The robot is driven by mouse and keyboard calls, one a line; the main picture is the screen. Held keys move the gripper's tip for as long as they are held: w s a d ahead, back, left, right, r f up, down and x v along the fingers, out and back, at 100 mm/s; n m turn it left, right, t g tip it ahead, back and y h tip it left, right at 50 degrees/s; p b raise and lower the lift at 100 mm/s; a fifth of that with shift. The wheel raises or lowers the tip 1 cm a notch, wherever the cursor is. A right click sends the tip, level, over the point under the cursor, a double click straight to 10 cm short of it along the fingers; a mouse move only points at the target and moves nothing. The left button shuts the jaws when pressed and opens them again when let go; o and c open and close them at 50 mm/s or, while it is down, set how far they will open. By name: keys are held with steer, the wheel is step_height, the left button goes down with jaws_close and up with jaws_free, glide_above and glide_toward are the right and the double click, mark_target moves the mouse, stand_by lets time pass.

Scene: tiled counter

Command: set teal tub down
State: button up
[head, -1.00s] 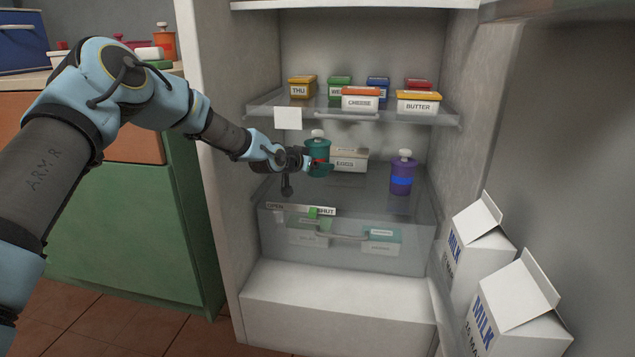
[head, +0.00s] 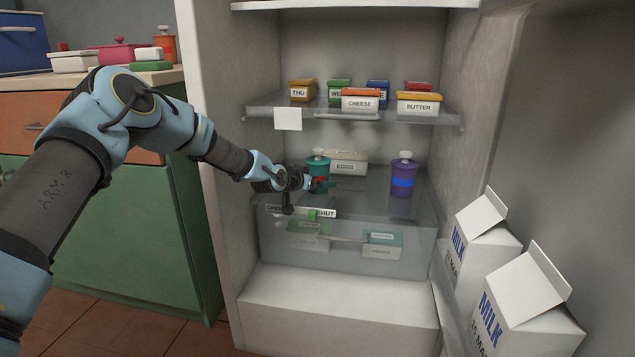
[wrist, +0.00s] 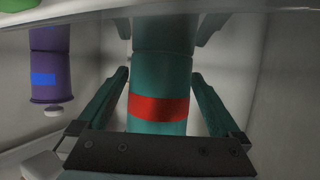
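The teal tub (head: 317,182), with a red band and pale knob, stands upright on the clear surface above the fridge drawer, in front of the eggs box. In the wrist view the teal tub (wrist: 158,85) is upside down in the picture, and its base meets its own reflection. My gripper (head: 316,183) comes in from the left at the tub. In the wrist view my gripper's fingers (wrist: 160,74) lie along both sides of the tub, their tips against it or very nearly so, and it looks shut on the tub. The tub's lid side is partly hidden by the gripper's dark bar.
A purple tub (head: 403,178) with a blue band stands to the right on the same surface. The eggs box (head: 348,158) is behind. The upper shelf (head: 350,116) holds several small boxes. Milk cartons (head: 515,310) stand at the right. Free surface lies between the two tubs.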

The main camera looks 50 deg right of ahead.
steer(key=shift+r, duration=0.2)
steer(key=shift+a+r, duration=0.2)
steer(key=shift+a, duration=0.2)
steer(key=p+v, duration=0.3)
steer(key=v, duration=0.8)
steer(key=shift+s+f, duration=0.1)
steer(key=shift+a, duration=0.1)
